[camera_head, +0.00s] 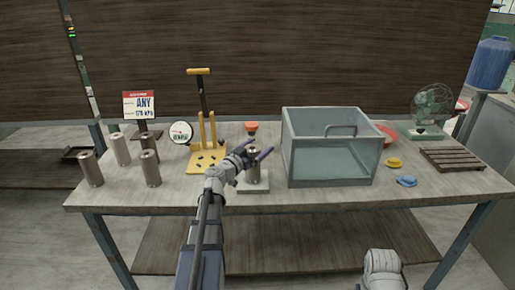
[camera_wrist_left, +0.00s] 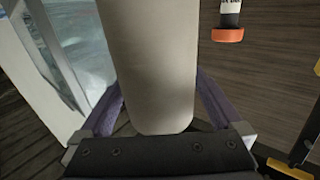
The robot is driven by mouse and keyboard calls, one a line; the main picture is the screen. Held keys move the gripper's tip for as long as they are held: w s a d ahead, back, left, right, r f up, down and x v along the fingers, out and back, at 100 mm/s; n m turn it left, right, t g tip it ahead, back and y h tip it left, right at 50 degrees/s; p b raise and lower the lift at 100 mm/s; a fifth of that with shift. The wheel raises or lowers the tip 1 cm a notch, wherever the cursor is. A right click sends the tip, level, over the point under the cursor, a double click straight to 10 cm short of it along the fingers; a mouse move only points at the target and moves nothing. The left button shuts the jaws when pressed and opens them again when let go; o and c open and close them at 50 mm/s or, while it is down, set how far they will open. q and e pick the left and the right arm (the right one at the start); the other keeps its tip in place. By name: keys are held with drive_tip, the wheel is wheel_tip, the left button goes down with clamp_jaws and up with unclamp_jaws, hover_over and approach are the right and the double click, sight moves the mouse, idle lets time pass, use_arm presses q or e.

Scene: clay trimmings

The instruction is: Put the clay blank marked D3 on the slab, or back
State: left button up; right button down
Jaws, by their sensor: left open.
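My left gripper (camera_head: 254,155) is open, its purple fingers on either side of a grey cylindrical blank (camera_head: 253,172). That blank stands upright on the pale slab (camera_head: 253,188) near the table's front edge. In the left wrist view the blank (camera_wrist_left: 150,65) fills the space between the spread fingers; whether they touch it I cannot tell. No D3 mark is legible. Several similar grey blanks stand upright at the left of the table, one of them (camera_head: 91,169) near the left edge. My right gripper is not in view; only part of my right arm shows at the bottom.
A glass tank (camera_head: 333,182) stands close right of the slab. Behind are an orange-capped bottle (camera_head: 251,128), a yellow stand (camera_head: 205,160), a round gauge (camera_head: 180,132) and a sign (camera_head: 139,105). Farther right are a fan (camera_head: 431,108), a slatted rack (camera_head: 452,159) and small yellow and blue items.

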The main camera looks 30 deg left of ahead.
use_arm(q)
drive_tip(key=shift+r, duration=0.15)
drive_tip(key=s+a, duration=0.1)
drive_tip(key=s, duration=1.1)
drive_tip(key=shift+a, duration=0.15)
